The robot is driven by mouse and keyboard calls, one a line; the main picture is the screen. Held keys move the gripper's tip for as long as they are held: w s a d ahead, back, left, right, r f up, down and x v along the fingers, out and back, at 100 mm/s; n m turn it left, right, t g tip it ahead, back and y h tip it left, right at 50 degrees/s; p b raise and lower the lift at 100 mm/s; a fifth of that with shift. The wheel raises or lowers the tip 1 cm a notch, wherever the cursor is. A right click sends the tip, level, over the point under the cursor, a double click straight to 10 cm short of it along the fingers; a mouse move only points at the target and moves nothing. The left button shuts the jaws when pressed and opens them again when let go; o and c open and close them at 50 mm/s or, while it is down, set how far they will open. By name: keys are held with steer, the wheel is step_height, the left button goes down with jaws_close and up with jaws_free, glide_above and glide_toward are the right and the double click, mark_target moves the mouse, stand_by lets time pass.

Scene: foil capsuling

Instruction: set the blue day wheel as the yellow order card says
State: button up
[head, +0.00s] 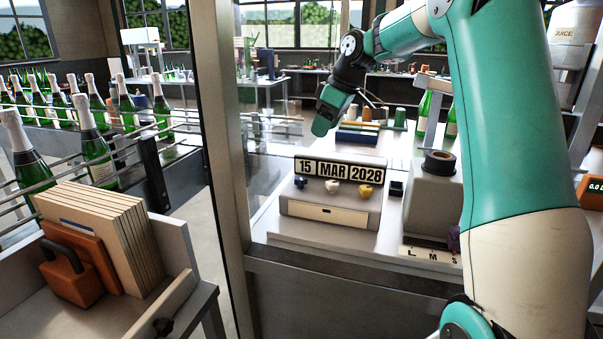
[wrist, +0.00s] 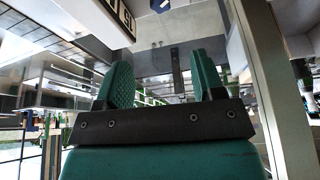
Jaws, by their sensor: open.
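The date unit (head: 330,208) is a grey box on the bench in the head view. Its display (head: 339,170) reads 15 MAR 2028. Below it are three knobs: the blue day wheel (head: 301,182) under 15, a cream one (head: 332,187) and a yellow one (head: 366,191). My gripper (head: 322,124) is above and behind the unit, apart from it. In the wrist view my gripper (wrist: 163,80) has its two green fingers spread, with nothing between them. A blue knob (wrist: 160,4) shows at that view's top edge, beyond the fingers. I see no yellow order card.
A dark roll (head: 438,163) sits on a grey block right of the unit, with a card marked L, M, S (head: 430,255) in front. A post (head: 222,130) stands left of the bench.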

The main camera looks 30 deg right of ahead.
mark_target(301, 178)
steer(key=p+x, duration=0.1)
steer(key=x, duration=1.4)
steer(key=shift+w+a+f+p, duration=0.1)
steer(key=shift+a+f+p, duration=0.1)
steer(key=shift+p, duration=0.2)
steer(key=shift+d, duration=0.1)
steer(key=shift+c, duration=0.3)
steer(key=c, duration=0.9)
steer(key=shift+o, duration=0.2)
steer(key=shift+m, duration=0.3)
steer(key=m+h+b, duration=0.1)
steer(key=m, duration=0.2)
steer(key=shift+m+t+h, duration=0.3)
steer(key=shift+t, duration=0.1)
steer(key=m+h, duration=0.1)
steer(key=m, duration=0.1)
steer(key=m+h+b, duration=0.1)
steer(key=m, duration=0.2)
steer(key=shift+a+m, duration=0.2)
steer(key=shift+m, duration=0.1)
